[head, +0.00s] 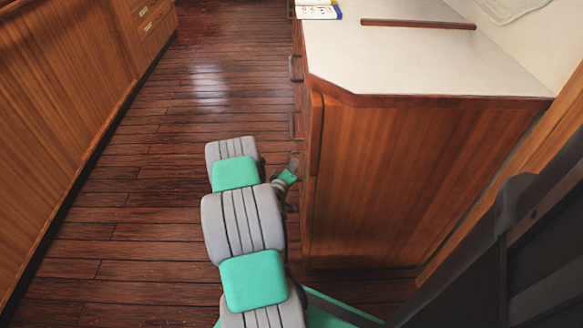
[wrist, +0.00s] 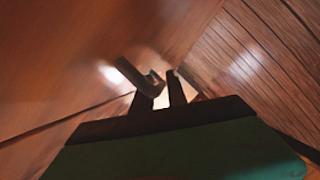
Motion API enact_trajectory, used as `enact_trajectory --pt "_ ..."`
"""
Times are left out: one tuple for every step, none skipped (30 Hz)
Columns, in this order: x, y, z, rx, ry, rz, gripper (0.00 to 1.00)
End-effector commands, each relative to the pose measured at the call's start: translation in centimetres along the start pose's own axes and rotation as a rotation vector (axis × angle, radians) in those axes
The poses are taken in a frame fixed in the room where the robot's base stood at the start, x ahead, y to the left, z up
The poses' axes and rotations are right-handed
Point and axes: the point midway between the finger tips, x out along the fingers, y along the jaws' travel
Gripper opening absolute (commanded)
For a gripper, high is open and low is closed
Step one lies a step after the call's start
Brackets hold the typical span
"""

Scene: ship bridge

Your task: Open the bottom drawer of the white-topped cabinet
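The white-topped cabinet (head: 385,180) stands on the right in the head view, its drawer front seen nearly edge-on. Two dark drawer handles, an upper one (head: 295,68) and a lower one (head: 294,125), stick out from that front. My gripper (head: 293,163) is low beside this front, below those two handles. In the wrist view a dark bar handle (wrist: 137,75) sits on the wooden front, just ahead of my gripper (wrist: 162,88). The fingers are apart, and the handle's near end overlaps the left finger. I cannot tell whether they touch.
A long wooden cabinet (head: 60,110) runs along the left. The plank floor (head: 130,215) between the two is clear. A small booklet (head: 318,12) and a brown strip (head: 418,23) lie on the white top (head: 390,55).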

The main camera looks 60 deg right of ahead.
Motion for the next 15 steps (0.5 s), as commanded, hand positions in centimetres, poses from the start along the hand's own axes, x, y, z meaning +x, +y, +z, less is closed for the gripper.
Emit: enact_trajectory --pt "-0.01 0.0 0.0 0.0 0.0 0.0 0.14" --pt "-0.02 0.0 0.0 0.0 0.0 0.0 0.11" --pt "-0.02 0.0 0.0 0.0 0.0 0.0 0.08" --pt "-0.02 0.0 0.0 0.0 0.0 0.0 0.06" --pt "-0.03 -0.01 0.0 0.0 0.0 0.0 0.03" --pt "-0.03 -0.01 0.0 0.0 0.0 0.0 0.0" --pt "-0.03 -0.01 0.0 0.0 0.0 0.0 0.0" --pt "-0.03 -0.01 0.01 0.0 0.0 0.0 0.0" --pt "-0.03 -0.01 0.0 0.0 0.0 0.0 0.0" --pt "-0.04 -0.01 0.0 0.0 0.0 0.0 0.0" --pt "-0.04 -0.01 0.01 0.0 0.0 0.0 0.0" --pt "-0.04 -0.01 0.01 0.0 0.0 0.0 0.0" --pt "-0.04 -0.01 0.01 0.0 0.0 0.0 0.0" --pt "-0.04 -0.01 0.01 0.0 0.0 0.0 0.0" --pt "-0.04 -0.01 0.01 0.0 -0.001 0.0 0.0"
